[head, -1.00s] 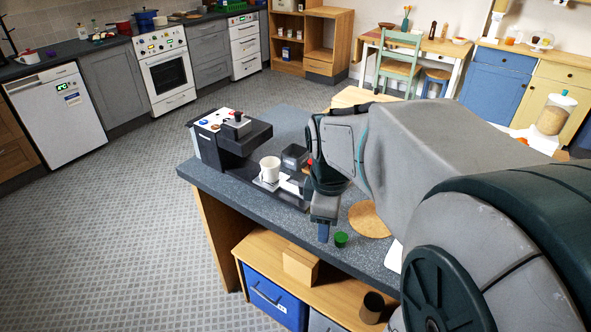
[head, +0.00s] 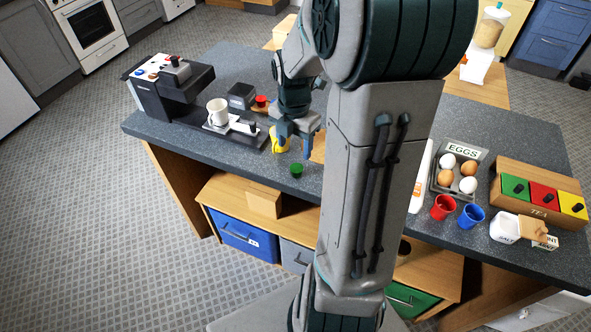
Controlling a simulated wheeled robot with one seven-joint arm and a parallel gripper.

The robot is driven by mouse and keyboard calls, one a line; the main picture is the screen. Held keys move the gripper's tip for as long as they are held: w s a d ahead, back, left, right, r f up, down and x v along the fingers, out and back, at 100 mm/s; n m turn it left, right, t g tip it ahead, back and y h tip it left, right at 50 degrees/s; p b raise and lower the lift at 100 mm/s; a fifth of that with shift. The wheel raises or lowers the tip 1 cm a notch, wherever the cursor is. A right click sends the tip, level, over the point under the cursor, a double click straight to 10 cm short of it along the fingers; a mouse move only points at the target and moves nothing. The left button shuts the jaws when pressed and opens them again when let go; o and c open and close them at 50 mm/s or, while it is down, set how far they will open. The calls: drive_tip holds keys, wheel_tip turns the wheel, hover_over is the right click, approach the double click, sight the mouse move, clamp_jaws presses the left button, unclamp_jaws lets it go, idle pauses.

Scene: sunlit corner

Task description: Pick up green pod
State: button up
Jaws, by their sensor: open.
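The green pod (head: 296,170) is a small green cup-like piece on the grey counter (head: 480,115), close to its front edge. My gripper (head: 297,150) points down just above and behind the pod, apart from it. Its blue fingers are spread with nothing seen between them. A yellow pod or cup (head: 279,140) stands beside the left finger, partly hidden by it. A red pod (head: 261,101) sits farther back by a dark box.
A coffee machine (head: 170,88) with a white cup (head: 217,110) stands to the left. An egg tray (head: 445,180), a red cup (head: 443,207), a blue cup (head: 470,216) and a tea box (head: 530,190) are on the right. My arm hides the counter's middle.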

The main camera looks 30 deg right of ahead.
sight(296, 169)
drive_tip(key=f, duration=0.8)
drive_tip(key=shift+s+d, duration=0.15)
drive_tip(key=shift+s, duration=0.05)
drive_tip(key=c, duration=1)
